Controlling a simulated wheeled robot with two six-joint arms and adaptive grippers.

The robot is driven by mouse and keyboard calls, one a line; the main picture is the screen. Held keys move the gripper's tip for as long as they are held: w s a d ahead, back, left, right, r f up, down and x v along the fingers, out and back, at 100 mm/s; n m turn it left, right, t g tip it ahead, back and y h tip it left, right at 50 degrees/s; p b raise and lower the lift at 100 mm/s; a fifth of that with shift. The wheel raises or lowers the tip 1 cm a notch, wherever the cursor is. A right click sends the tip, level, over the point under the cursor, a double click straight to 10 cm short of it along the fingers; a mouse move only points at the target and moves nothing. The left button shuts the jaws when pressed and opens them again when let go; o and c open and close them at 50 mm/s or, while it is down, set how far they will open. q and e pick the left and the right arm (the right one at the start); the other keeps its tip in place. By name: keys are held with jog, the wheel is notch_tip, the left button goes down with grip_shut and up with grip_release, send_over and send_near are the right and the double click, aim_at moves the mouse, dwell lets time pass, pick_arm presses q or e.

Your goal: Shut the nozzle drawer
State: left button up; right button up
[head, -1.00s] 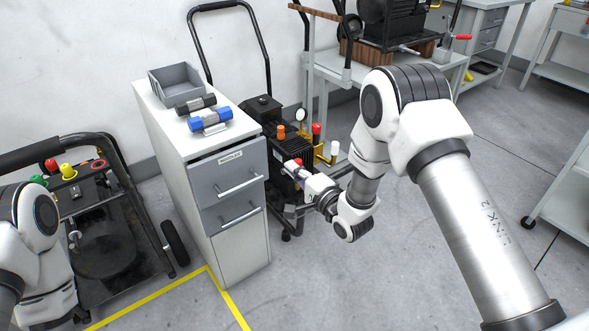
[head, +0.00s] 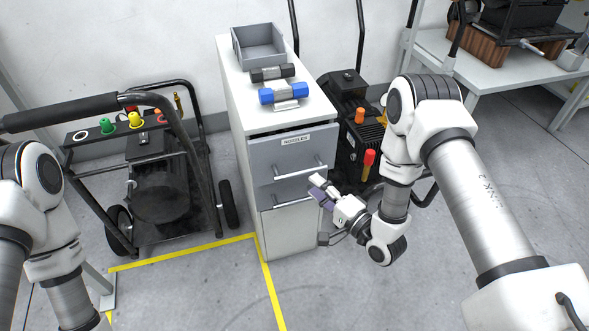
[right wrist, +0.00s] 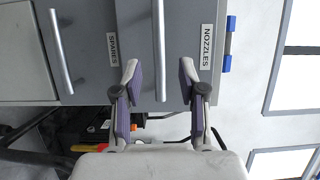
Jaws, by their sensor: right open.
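The nozzle drawer (head: 291,156) is the upper grey drawer of a white cabinet, with a NOZZLES label. Its front stands out from the cabinet, with a dark gap under the top. Its bar handle (head: 300,173) runs across the front. In the right wrist view the handle (right wrist: 158,40) lies between the spread fingers of my right gripper (right wrist: 158,78), with no visible grip on it. In the head view my right gripper (head: 318,187) is at the handle's right end, fingers apart. My left gripper is out of view; only its arm shows.
The lower drawer, labelled SPARES (right wrist: 112,50), has its own handle (right wrist: 60,50). A grey bin (head: 258,46) and a blue dumbbell-shaped part (head: 284,93) are on the cabinet. A black wheeled machine (head: 150,180) stands left; another (head: 350,130) stands right behind.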

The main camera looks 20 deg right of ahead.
aim_at(295, 161)
jog(key=b+x, duration=0.1)
jog(key=x, duration=0.6)
jog(key=shift+d, duration=0.15)
grip_shut()
jog(key=w, duration=0.4)
jog(key=shift+f+b, duration=0.1)
jog(key=shift+b, duration=0.3)
jog(key=shift+r, duration=0.2)
grip_release()
jog(key=shift+w, duration=0.15)
jog(key=shift+f, duration=0.15)
jog(key=v, duration=1.2)
